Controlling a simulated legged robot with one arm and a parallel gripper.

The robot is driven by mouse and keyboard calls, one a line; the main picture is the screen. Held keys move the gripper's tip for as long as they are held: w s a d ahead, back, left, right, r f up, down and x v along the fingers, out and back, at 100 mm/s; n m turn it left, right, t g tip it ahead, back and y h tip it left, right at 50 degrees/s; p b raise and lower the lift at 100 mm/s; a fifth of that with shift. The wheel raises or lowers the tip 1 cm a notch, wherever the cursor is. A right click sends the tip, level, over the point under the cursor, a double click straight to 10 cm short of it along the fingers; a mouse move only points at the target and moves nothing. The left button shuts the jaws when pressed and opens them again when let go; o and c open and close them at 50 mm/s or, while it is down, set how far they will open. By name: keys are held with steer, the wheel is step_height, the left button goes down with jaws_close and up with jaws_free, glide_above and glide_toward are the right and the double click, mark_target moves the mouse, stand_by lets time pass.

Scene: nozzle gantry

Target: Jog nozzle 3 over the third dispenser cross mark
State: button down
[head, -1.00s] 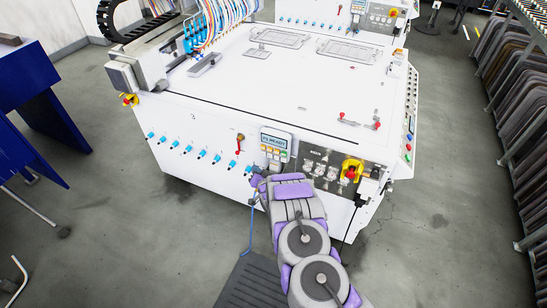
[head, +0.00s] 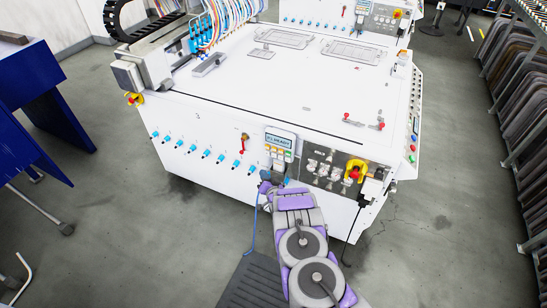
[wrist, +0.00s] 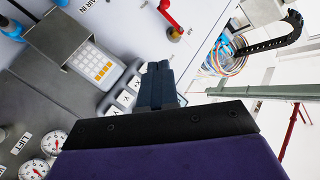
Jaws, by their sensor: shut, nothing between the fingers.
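The nozzle row (head: 205,38), with blue fittings and coloured hoses, hangs from the gantry at the back left of the white machine top (head: 270,90). Single nozzles and the dispenser cross marks are too small to tell apart. The control pendant (head: 279,141), with a display and coloured keys, is on the machine front. My gripper (head: 268,187) is just below the pendant in the head view. In the wrist view, my gripper (wrist: 157,82) is shut and empty, with its dark fingers beside white letter keys (wrist: 124,98). Contact with a key cannot be told.
Blue valves (head: 206,154) line the machine front, with a red lever (head: 244,142) near the pendant. A red stop button on yellow (head: 354,172) is at the right. The wrist view shows round gauges (wrist: 57,142).

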mark_target(274, 155)
steer(key=w+d+b, duration=0.2)
steer(key=w+b, duration=0.1)
steer(key=w, duration=0.4)
steer(key=shift+d, duration=0.35)
steer(key=shift+w, duration=0.15)
stand_by(1.6)
steer(key=shift+w+d+r, duration=0.1)
steer(key=shift+w+d, duration=0.1)
steer(key=shift+w, duration=0.05)
